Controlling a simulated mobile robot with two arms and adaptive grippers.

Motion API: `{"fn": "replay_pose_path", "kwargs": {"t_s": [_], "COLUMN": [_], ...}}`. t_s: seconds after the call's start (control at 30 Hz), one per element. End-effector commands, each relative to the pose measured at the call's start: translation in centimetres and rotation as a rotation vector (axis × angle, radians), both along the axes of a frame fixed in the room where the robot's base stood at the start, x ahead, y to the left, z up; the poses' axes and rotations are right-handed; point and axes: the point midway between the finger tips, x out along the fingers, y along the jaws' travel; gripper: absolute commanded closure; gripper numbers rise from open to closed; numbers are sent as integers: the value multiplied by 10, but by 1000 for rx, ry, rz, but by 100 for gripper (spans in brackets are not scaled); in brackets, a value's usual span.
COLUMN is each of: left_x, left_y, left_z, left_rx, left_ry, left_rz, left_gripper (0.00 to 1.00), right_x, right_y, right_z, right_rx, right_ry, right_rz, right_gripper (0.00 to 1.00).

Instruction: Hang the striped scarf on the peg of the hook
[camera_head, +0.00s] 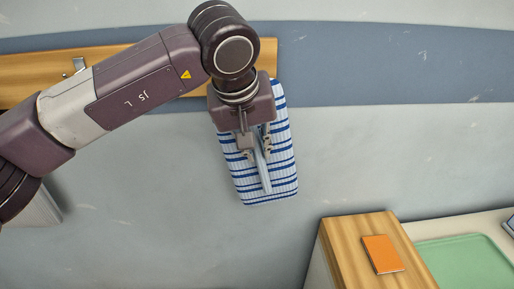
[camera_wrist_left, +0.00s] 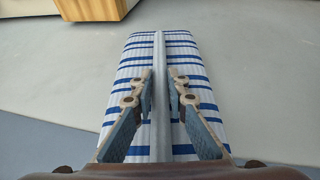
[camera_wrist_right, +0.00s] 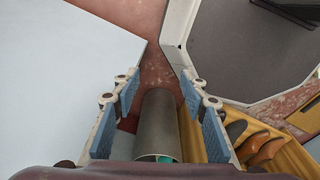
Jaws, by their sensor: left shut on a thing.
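The striped scarf (camera_head: 284,130), white with blue stripes, hangs in front of the wall below the right end of a wooden board. My left gripper (camera_head: 257,152) is shut on it, with the fingers pinching a raised pale fold down its middle. The left wrist view shows the scarf (camera_wrist_left: 190,65) spread on both sides of the left gripper's fingers (camera_wrist_left: 160,82). A small metal hook (camera_head: 79,65) is on the board, well left of the scarf. My arm covers part of the board. My right gripper (camera_wrist_right: 158,88) shows only in the right wrist view, open, its fingers apart.
The wooden board (camera_head: 25,78) runs along the wall. A wooden cabinet (camera_head: 345,245) with an orange book (camera_head: 383,254) and a green tray (camera_head: 465,262) are at the lower right. A grey cylinder (camera_wrist_right: 158,120) lies beyond or between my right fingers; contact cannot be told.

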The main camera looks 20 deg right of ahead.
Motion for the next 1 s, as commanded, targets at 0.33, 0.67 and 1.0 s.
{"fn": "replay_pose_path", "kwargs": {"t_s": [0.33, 0.67, 1.0], "left_x": [-3, -2, -7], "left_y": [1, 0, 5], "left_z": [-7, -4, 16], "left_rx": [8, 4, 1], "left_ry": [13, 7, 3], "left_rz": [-2, -1, 1], "left_gripper": [100, 66, 66], "right_x": [0, 0, 0], "right_y": [0, 0, -2], "right_z": [-1, -1, 0], "right_rx": [0, 0, -3], "right_ry": [0, 1, -1], "right_rz": [0, 0, 1], "right_gripper": [60, 60, 60]}}
